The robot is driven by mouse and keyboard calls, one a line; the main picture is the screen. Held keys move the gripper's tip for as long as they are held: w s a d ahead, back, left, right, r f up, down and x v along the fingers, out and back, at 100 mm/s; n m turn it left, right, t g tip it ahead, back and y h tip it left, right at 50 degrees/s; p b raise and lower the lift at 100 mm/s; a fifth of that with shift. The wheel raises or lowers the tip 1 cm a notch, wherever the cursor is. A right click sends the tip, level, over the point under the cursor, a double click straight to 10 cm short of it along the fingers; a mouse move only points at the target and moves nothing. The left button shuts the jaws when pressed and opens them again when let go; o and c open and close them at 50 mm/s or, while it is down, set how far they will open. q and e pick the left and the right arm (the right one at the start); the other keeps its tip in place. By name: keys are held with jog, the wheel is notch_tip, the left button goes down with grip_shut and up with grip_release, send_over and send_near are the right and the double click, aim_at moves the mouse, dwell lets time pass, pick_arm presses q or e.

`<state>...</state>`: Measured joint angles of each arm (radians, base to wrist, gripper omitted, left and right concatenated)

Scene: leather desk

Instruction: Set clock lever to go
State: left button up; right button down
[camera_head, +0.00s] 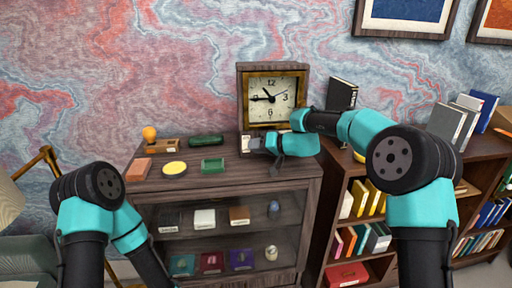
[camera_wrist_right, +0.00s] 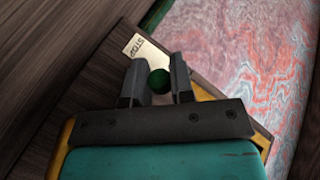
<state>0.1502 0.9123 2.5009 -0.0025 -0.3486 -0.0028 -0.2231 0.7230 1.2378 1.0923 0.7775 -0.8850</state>
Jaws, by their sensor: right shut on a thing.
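The clock (camera_head: 272,97) stands upright on top of the dark wooden cabinet, with a square cream dial in a gold and brown case. My right gripper (camera_head: 258,143) is low in front of the clock, at its lower left corner. In the right wrist view, my right gripper (camera_wrist_right: 157,84) is shut on a round green knob (camera_wrist_right: 159,81), which appears to be the clock lever's end. A pale STOP label (camera_wrist_right: 134,46) lies just beyond the left finger. The lever's shaft and any GO label are hidden. My left arm shows in the head view, but its gripper does not.
On the cabinet top (camera_head: 221,181), left of my right gripper, lie a terracotta block (camera_head: 135,170), a yellow round dish (camera_head: 174,168), a green tray (camera_head: 212,165) and a dark green roll (camera_head: 206,141). A bookshelf with books (camera_head: 372,240) stands right, under my right arm.

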jog(key=shift+r, duration=0.1)
jog(key=shift+w+r+m+g+h, duration=0.2)
jog(key=shift+r+m+g+h, duration=0.2)
jog(key=shift+m+g, duration=0.35)
jog(key=c, duration=1.3)
grip_release()
jog(key=shift+d, duration=0.1)
jog(key=v, duration=1.7)
jog(key=shift+r, duration=0.1)
jog(key=shift+d, duration=0.1)
